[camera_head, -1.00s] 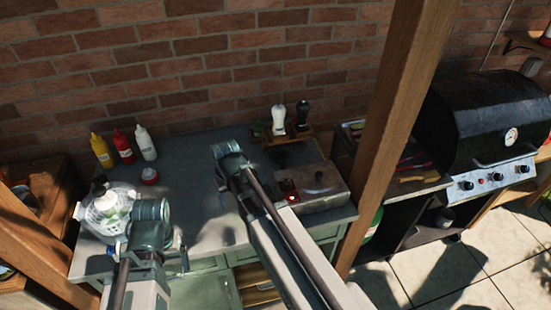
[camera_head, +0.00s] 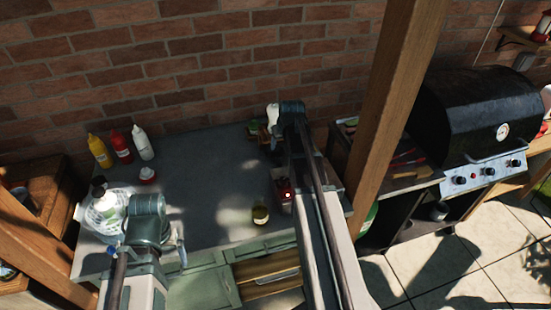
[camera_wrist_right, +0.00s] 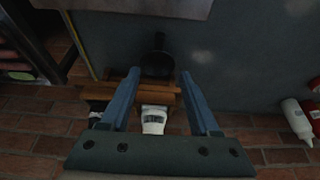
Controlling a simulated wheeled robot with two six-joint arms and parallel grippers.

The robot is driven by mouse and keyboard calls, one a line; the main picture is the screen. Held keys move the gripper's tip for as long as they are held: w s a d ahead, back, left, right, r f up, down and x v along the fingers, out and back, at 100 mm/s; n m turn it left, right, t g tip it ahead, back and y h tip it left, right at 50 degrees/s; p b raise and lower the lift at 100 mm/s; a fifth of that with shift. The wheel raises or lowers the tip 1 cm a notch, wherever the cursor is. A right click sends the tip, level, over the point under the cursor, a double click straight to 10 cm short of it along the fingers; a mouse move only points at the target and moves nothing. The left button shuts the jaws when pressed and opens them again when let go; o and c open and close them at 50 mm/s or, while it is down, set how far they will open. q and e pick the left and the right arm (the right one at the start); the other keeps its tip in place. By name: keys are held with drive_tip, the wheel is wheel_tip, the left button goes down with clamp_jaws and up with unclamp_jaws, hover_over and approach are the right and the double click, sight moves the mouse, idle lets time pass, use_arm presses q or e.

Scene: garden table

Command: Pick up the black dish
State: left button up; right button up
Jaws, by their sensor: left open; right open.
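The black dish (camera_wrist_right: 158,62) shows in the right wrist view as a small dark round shape with a narrow dark part sticking up from it. It lies on the grey counter beside a wooden rack. My right gripper (camera_wrist_right: 160,76) is open and empty, and the dish appears between and just beyond its fingertips. I cannot tell how high the fingers are above it. In the head view my right arm hides the dish.
A white bottle (camera_wrist_right: 154,119) stands by the wooden rack (camera_wrist_right: 122,92), near the brick wall. Yellow (camera_head: 100,150), red (camera_head: 121,146) and white (camera_head: 143,143) bottles stand at the back left. A small jar (camera_head: 260,215) is near the front edge. The middle counter is clear. A wooden post (camera_head: 395,120) stands right.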

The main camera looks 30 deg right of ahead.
drive_tip(key=b, duration=0.7)
hover_over(278, 160)
drive_tip(key=s, duration=0.2)
drive_tip(key=f, duration=0.7)
drive_tip(key=shift+a+f, duration=0.25)
drive_tip(key=shift+a, duration=0.15)
drive_tip(key=b+x, duration=0.5)
drive_tip(key=shift+s+d+f, duration=0.1)
drive_tip(key=shift+s+f, duration=0.1)
drive_tip(key=shift+s, duration=0.05)
drive_tip(key=shift+r, duration=0.1)
clamp_jaws()
